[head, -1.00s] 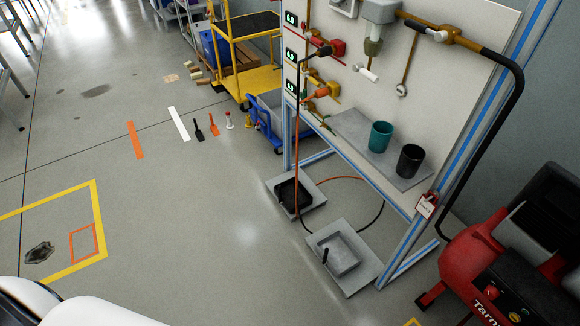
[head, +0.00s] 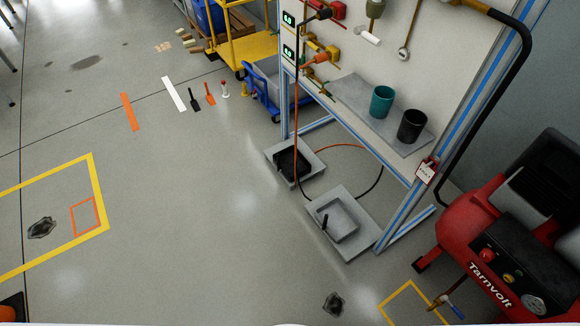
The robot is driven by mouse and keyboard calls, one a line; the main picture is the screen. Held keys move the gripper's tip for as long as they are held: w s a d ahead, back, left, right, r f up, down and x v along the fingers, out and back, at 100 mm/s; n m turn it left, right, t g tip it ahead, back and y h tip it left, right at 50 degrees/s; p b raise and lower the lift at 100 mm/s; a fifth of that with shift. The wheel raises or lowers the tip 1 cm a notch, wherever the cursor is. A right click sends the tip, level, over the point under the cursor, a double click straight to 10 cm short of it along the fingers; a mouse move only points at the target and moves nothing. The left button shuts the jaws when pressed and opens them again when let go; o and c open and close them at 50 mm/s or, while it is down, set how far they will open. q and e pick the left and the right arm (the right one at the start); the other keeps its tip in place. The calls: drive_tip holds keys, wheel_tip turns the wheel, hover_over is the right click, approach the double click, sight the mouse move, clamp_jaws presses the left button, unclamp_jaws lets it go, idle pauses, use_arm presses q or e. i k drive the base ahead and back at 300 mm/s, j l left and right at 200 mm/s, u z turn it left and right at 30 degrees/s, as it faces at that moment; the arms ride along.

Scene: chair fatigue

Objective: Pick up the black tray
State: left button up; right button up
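The black tray (head: 290,161) appears to be the dark, low, square thing on a light grey slab (head: 311,175) on the floor, under the left side of the panel stand. A thin orange-and-black line hangs in front of it and hides a little of it. A grey tray (head: 338,219) with a dark upright handle-like piece rests on a second grey slab, nearer and to the right. Neither of my grippers is in view.
The blue-edged panel stand (head: 398,228) rises over the slabs, with a teal cup (head: 382,102) and black cup (head: 411,126) on its shelf. A red compressor (head: 500,255) stands at right. A yellow cart (head: 243,50) is behind.

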sight(284, 160)
drive_tip(key=i+u, duration=0.15)
drive_tip(key=i, duration=0.7)
drive_tip(key=i+u, duration=0.2)
drive_tip(key=i, duration=0.7)
